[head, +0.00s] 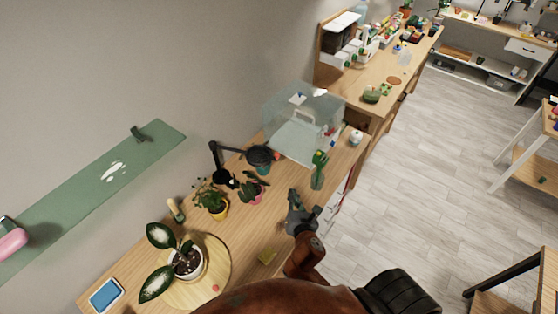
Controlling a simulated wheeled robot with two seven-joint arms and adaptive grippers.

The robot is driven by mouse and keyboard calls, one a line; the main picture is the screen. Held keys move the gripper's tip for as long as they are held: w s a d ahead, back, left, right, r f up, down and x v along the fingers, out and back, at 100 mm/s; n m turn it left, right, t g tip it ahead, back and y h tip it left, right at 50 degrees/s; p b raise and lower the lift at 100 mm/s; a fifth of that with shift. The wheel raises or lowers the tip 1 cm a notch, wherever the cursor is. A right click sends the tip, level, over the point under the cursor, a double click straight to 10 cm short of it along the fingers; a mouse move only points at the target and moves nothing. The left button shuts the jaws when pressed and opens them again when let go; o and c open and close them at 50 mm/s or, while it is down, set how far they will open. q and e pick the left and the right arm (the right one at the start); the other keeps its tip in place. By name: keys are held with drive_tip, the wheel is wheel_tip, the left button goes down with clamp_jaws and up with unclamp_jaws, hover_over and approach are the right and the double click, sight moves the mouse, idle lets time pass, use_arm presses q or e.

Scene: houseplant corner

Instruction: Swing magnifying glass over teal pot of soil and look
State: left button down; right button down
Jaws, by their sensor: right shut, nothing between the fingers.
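The magnifying glass (259,154) is a dark round lens on a black jointed arm (216,152), which rises from behind the plants on the wooden bench. The teal pot (263,170) shows just below the lens, which overlaps its upper part in the head view. The soil inside is hidden or too small to tell. My right gripper (293,200) is shut and empty, above the bench near its front edge, to the lower right of the lens and apart from it. My left gripper is not in view.
A yellow-potted plant (219,210) and a pink-potted plant (251,195) stand left of my gripper. A green upright item (319,168) stands behind it. A clear box (303,125) is at the back. A white-potted plant (187,268) sits on a round wooden board (221,262).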

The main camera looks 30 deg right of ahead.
wheel_tip(320, 180, up, 5)
drive_tip(key=w+a+n+t, duration=0.1)
drive_tip(key=a+n+t, duration=0.1)
drive_tip(key=n, duration=0.3)
drive_tip(key=p, duration=0.2)
approach(278, 157)
drive_tip(key=x, duration=0.6)
drive_tip(key=shift+w+d+r, duration=0.1)
drive_tip(key=shift+w+d, duration=0.05)
drive_tip(key=shift+w, duration=0.25)
